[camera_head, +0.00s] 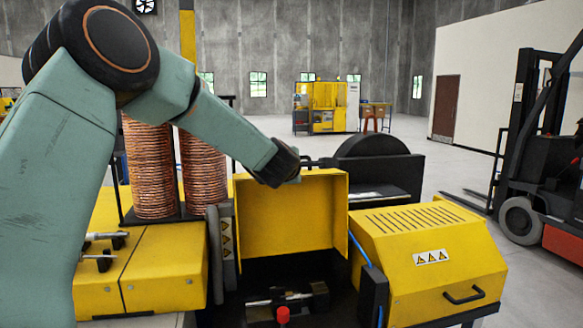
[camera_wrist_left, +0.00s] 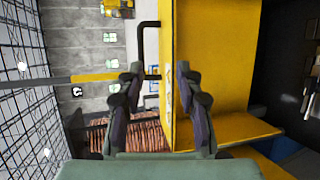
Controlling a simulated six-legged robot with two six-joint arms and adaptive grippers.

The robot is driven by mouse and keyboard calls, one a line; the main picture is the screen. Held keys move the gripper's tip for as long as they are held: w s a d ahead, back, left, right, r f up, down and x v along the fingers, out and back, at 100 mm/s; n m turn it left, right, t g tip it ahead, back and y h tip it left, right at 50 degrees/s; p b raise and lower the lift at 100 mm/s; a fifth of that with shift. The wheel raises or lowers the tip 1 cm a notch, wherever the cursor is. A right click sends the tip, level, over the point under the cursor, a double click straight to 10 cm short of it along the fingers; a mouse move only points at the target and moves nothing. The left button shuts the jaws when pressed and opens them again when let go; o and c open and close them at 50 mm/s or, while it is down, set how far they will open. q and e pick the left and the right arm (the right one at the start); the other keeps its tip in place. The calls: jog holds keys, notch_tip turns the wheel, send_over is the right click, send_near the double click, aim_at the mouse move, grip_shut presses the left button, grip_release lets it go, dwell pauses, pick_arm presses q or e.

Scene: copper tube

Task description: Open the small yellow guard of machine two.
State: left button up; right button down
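The small yellow guard (camera_head: 290,215) stands raised and upright in the middle of the head view, above the dark opening of the machine. Its yellow panel (camera_wrist_left: 215,60) fills the right middle of the left wrist view, with a black handle (camera_wrist_left: 148,40) on its edge. My left gripper (camera_wrist_left: 160,75) has its two fingers apart, one on each side of the panel's edge, near the handle. I cannot tell whether they touch it. In the head view my left gripper (camera_head: 298,165) is at the guard's upper edge, partly hidden. My right gripper is not in view.
A wider yellow cover (camera_head: 430,255) with a black handle is closed at the right. Copper coils (camera_head: 150,170) stand at the left behind the machine. A red knob (camera_head: 283,314) sits in the opening. A forklift (camera_head: 540,160) stands far right. Open floor lies behind.

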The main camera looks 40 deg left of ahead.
pick_arm(q)
jog(key=v, duration=0.4)
jog(key=shift+s+d+r, duration=0.15)
jog(key=shift+s+r, duration=0.05)
jog(key=shift+s, duration=0.1)
jog(key=shift+c, duration=0.4)
